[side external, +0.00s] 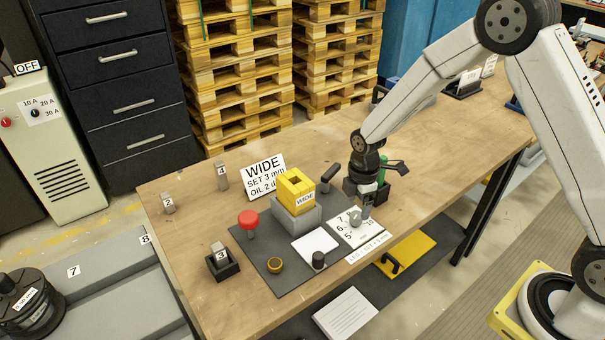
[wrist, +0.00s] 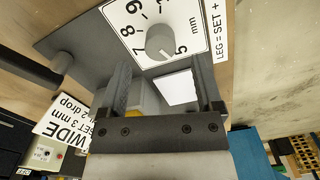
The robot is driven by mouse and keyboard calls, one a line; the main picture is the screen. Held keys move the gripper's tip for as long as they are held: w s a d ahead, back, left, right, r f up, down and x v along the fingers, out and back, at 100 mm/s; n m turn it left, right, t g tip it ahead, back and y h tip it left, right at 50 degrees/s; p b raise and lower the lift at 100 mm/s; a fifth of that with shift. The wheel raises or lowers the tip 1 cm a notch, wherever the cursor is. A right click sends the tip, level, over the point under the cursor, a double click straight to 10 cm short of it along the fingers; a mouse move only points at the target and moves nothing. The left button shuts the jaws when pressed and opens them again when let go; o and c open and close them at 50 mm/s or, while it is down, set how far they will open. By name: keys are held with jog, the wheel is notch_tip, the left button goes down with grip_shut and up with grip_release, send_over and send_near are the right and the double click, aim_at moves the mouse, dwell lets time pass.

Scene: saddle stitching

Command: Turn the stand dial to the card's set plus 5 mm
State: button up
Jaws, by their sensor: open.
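The dial is a grey round knob (wrist: 160,42) on a white plate (wrist: 196,22) with numbers from 5 upward and "mm". In the side view, the plate (side external: 347,235) lies at the right of the dark mat, and its strip reads "LEG = SET + 5 mm". The knob's pointer seems to face near the 5, but I cannot tell exactly. My gripper (side external: 365,208) points down over the dial. In the wrist view, its open fingers (wrist: 162,75) stand either side of the knob's line, with nothing between them. The white card (side external: 264,178) reads "WIDE, SET 3 mm, OIL 2 d…".
A yellow block (side external: 296,188) marked "WIDE" sits on a grey base left of the dial. Numbered posts are at the table's left.

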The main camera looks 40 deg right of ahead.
aim_at(357, 215)
jog(key=shift+f, duration=2.05)
grip_shut()
